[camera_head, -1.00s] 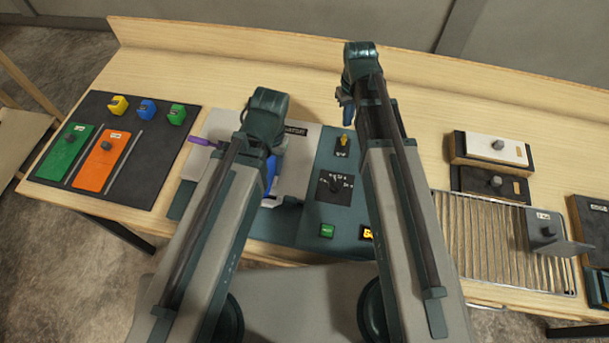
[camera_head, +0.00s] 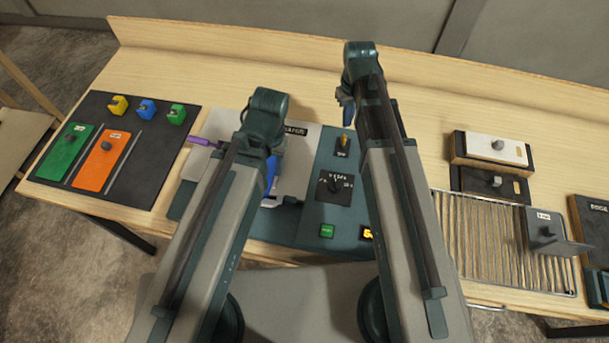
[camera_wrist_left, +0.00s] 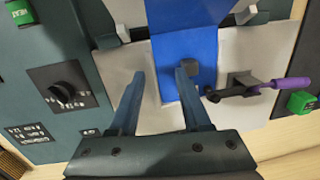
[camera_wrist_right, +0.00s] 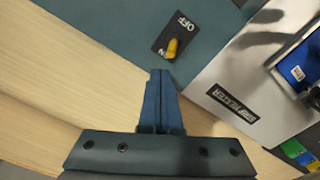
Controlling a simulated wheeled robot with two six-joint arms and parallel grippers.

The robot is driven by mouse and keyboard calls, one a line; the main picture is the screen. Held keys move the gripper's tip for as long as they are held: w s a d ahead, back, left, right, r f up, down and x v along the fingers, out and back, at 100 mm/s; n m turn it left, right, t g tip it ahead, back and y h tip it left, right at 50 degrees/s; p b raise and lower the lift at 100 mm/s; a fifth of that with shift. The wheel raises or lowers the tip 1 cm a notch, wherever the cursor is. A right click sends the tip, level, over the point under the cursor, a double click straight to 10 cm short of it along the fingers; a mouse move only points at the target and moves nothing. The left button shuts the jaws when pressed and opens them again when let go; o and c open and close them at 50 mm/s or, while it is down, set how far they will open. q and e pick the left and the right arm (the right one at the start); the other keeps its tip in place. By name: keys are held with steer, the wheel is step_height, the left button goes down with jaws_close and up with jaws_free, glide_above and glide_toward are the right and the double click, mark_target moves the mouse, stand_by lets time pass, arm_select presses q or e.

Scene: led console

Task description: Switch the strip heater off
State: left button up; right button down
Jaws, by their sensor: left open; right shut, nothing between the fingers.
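The strip heater's switch (camera_head: 343,143) is a yellow lever on a black plate on the teal console. In the right wrist view the lever (camera_wrist_right: 172,48) sits at the ON end of the plate, with the OFF lettering at the other end. My right gripper (camera_wrist_right: 160,73) is shut and empty, its fingertips close to the ON end; I cannot tell whether they touch. My left gripper (camera_wrist_left: 162,74) is open beside a blue panel (camera_wrist_left: 183,38) with a grey knob (camera_wrist_left: 190,67); nothing is held. In the head view both grippers' fingertips are mostly hidden by my arms.
A black dial (camera_head: 334,186) and a green button (camera_head: 327,231) lie nearer me on the console. A purple-handled clamp (camera_wrist_left: 290,84) is beside the blue panel. A wire rack (camera_head: 480,235) is right; a dark mat (camera_head: 145,155) with coloured pieces is left. Bare wood lies behind the console.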

mark_target(345, 135)
arm_select(q)
steer(key=shift+f, duration=0.2)
arm_select(e)
steer(key=shift+f, duration=0.2)
arm_select(q)
steer(key=shift+f+b, duration=1.35)
steer(key=shift+b, duration=0.15)
arm_select(e)
steer(key=shift+f, duration=1.3)
steer(key=shift+s, duration=0.15)
steer(key=shift+s+a, duration=0.2)
steer(key=shift+s, duration=0.35)
steer(key=shift+s+a, duration=0.15)
steer(key=shift+s, duration=0.35)
arm_select(q)
steer(key=shift+r, duration=0.15)
arm_select(e)
steer(key=shift+r, duration=0.15)
arm_select(q)
step_height(345, 135, up, 7)
steer(key=p, duration=0.7)
arm_select(e)
step_height(345, 135, up, 7)
steer(key=shift+w, duration=0.4)
steer(key=shift+d, duration=0.1)
